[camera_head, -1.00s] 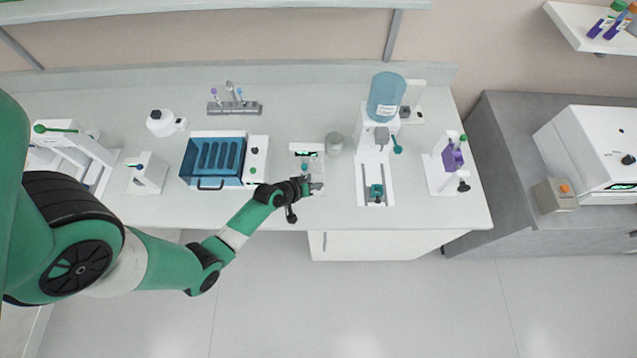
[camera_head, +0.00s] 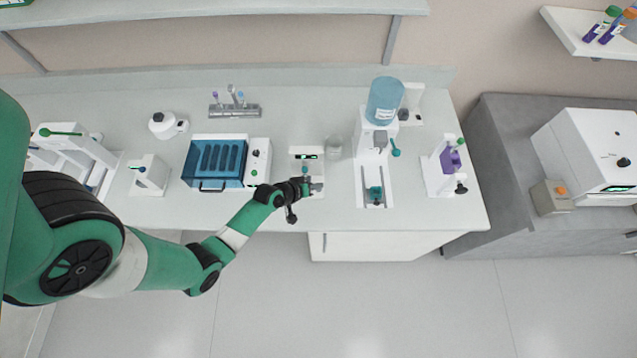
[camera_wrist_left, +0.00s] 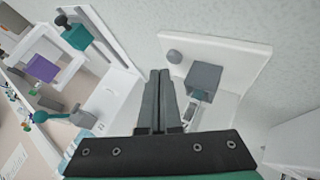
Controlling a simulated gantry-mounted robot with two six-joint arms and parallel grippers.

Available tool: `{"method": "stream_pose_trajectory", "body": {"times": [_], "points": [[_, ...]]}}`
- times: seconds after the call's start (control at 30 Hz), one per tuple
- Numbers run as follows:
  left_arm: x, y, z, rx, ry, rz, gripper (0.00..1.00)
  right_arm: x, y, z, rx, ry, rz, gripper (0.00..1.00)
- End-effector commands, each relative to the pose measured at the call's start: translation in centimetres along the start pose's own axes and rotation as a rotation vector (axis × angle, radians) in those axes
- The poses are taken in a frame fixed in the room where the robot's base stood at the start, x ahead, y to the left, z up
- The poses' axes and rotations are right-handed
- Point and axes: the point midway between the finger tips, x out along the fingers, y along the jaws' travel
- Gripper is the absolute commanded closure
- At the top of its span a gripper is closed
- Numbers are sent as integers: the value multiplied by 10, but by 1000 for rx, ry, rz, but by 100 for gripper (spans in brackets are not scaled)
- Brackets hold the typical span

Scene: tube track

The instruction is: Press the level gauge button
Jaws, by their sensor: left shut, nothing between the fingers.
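In the left wrist view, the shut fingertips (camera_wrist_left: 160,76) point at a white base (camera_wrist_left: 228,52). On that base are a small round grey knob or button (camera_wrist_left: 174,57) and a grey block (camera_wrist_left: 204,77) with a teal part below it. The fingertips look close to the round grey piece; I cannot tell whether they touch. My right gripper is not in view.
A blue-lidded box (camera_head: 215,160) stands to the left of the device. The bench front edge runs just below my gripper.

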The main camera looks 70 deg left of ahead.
Motion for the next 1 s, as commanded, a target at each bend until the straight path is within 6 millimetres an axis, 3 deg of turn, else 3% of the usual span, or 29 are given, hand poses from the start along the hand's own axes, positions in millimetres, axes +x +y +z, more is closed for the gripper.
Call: {"method": "stream_pose_trajectory", "body": {"times": [0.23, 0.7, 1.0], "points": [[-3, 2, -2, 0, 0, 0, 100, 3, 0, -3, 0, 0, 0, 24], [-35, 26, -26, 0, 0, 0, 100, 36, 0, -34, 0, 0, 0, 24], [-34, 25, -25, 0, 0, 0, 100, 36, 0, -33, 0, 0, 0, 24]]}}
